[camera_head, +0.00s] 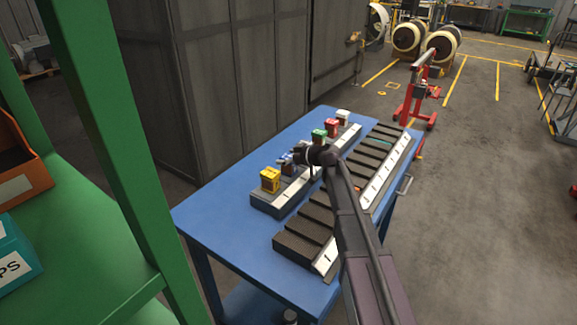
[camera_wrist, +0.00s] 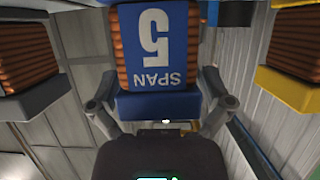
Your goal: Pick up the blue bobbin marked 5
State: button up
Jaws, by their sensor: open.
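The blue bobbin (camera_wrist: 156,45) marked 5 fills the upper middle of the wrist view, with its label "SPAN 5" upside down and copper windings at its sides. My gripper (camera_wrist: 157,92) is open, with one finger at each side of the bobbin's lower blue flange. I cannot tell whether the fingers touch it. In the head view, my gripper (camera_head: 297,156) is over the row of bobbins on the blue table, and the blue bobbin (camera_head: 284,159) is mostly hidden behind it.
A yellow bobbin (camera_head: 270,180) stands close on one side; green (camera_head: 319,136), red (camera_head: 332,127) and white (camera_head: 343,118) ones stand farther along. A dark slotted rack (camera_head: 309,226) lies beside them on the blue table (camera_head: 215,211). A green shelf post (camera_head: 120,150) stands at the left.

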aim_at(285, 155)
jog(key=shift+c, duration=0.2)
jog(key=c, duration=1)
jog(key=shift+s+r, duration=0.1)
jog(key=shift+c, duration=1.2)
jog(key=shift+r, duration=0.15)
jog(key=shift+r+p, duration=0.3)
jog(key=shift+p, duration=0.3)
notch_tip(285, 155, up, 2)
jog(key=shift+r+p, duration=0.15)
jog(key=shift+p, duration=0.9)
jog(key=s+d, duration=0.2)
jog(key=d, duration=0.2)
jog(key=s+d+r+p, duration=0.1)
jog(key=s+d, duration=0.1)
jog(key=d, duration=0.3)
jog(key=s+d, duration=0.3)
jog(key=d, duration=0.2)
jog(key=shift+d+r+p, duration=0.15)
jog(key=shift+r+p, duration=0.15)
jog(key=shift+p, duration=0.05)
